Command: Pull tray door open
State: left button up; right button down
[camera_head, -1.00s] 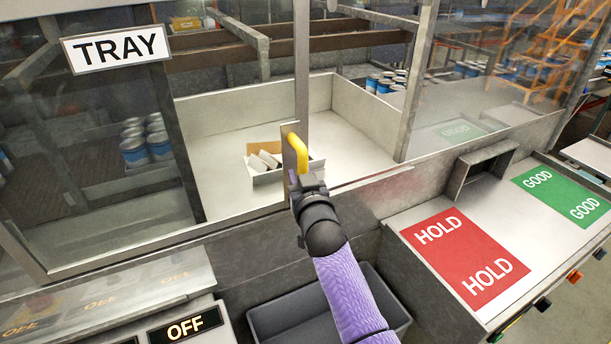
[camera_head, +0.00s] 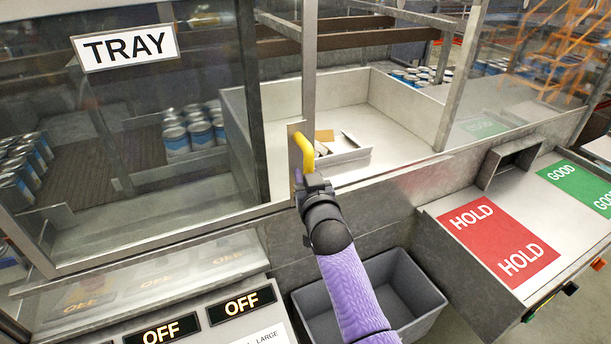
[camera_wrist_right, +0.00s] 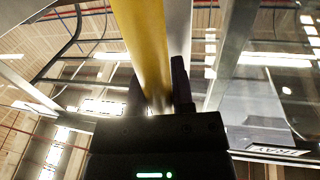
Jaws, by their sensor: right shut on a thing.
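The tray door is a glass panel in a grey metal frame (camera_head: 165,247) with a white TRAY sign (camera_head: 125,47). A yellow handle (camera_head: 305,147) stands on the upright at its right edge. My right gripper (camera_head: 309,180) is shut on this handle; the yellow bar also runs between the dark fingers in the right wrist view (camera_wrist_right: 145,45). Right of the upright is an open gap onto a pale tray (camera_head: 405,125). An open carton (camera_head: 350,153) with small pieces inside sits in the tray. My left gripper is not in view.
Below the door are a grey bin (camera_head: 420,290) and a panel with OFF displays (camera_head: 242,305). On the right are a red HOLD area (camera_head: 498,240) and a green GOOD area (camera_head: 580,186). Several blue-and-white cans (camera_head: 190,130) stand behind the glass.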

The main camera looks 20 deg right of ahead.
jog(key=shift+c, duration=2.4)
grip_release()
jog(key=s+a, duration=0.1)
jog(key=s, duration=0.9)
